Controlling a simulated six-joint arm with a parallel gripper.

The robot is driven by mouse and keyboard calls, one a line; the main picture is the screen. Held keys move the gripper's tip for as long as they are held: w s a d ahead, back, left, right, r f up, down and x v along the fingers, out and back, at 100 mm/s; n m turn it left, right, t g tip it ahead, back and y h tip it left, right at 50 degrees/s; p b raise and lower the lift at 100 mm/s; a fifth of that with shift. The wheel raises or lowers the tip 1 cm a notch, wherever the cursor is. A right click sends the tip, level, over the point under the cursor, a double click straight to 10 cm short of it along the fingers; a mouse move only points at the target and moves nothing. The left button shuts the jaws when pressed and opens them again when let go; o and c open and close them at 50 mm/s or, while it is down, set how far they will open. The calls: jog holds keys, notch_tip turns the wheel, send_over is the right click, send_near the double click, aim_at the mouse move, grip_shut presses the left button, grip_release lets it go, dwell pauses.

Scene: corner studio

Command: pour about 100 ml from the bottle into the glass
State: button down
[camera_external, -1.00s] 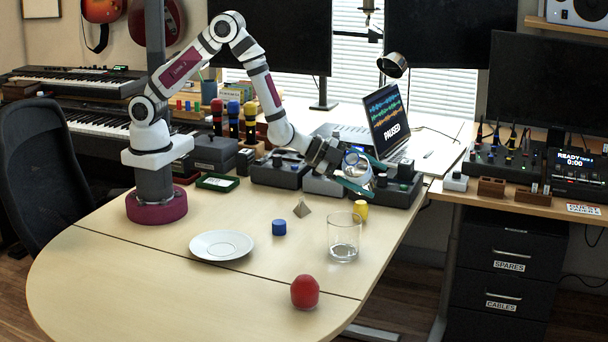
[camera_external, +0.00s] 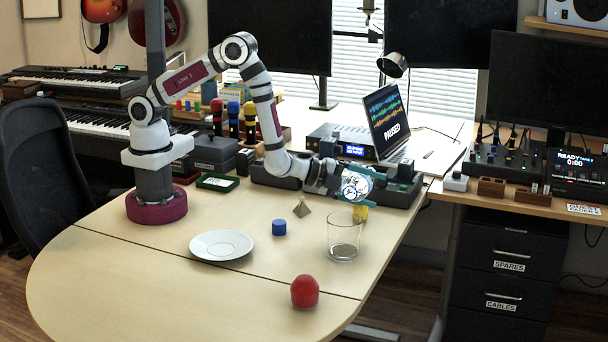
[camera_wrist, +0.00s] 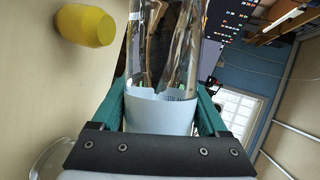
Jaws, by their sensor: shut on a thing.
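My gripper (camera_external: 356,188) is shut on a clear bottle (camera_wrist: 160,60), its teal fingers on either side of the pale label band. In the wrist view the room appears turned on its side, and the bottle runs up the middle between the fingers. In the external view the bottle (camera_external: 355,183) is strongly tilted, above and behind the glass. The glass (camera_external: 343,238) stands upright on the table, apart from the bottle; its bottom looks dark grey. A curved clear rim, likely the glass (camera_wrist: 48,157), shows at the wrist view's lower left. Any pouring stream is not visible.
Audio boxes and a laptop (camera_external: 388,122) stand behind. The front left table is clear.

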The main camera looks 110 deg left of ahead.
jog(key=shift+r+m+y, duration=0.1)
jog(key=shift+m+y, duration=0.2)
jog(key=shift+m, duration=0.2)
dwell(0.4)
jog(key=shift+a, duration=0.2)
dwell(0.7)
jog(key=shift+r+m+y, duration=0.3)
jog(key=shift+r+m, duration=0.1)
jog(key=shift+r, duration=0.05)
dwell(1.3)
jog(key=shift+a+f+n, duration=0.15)
jog(key=shift+f+n, duration=0.25)
jog(key=shift+f, duration=0.1)
jog(key=r+n+h, duration=0.1)
jog(key=n+h, duration=0.1)
jog(key=shift+r+n+h, duration=0.3)
jog(key=shift+r, duration=0.1)
jog(key=shift+r+n, duration=0.25)
jog(key=shift+n, duration=0.05)
dwell(0.8)
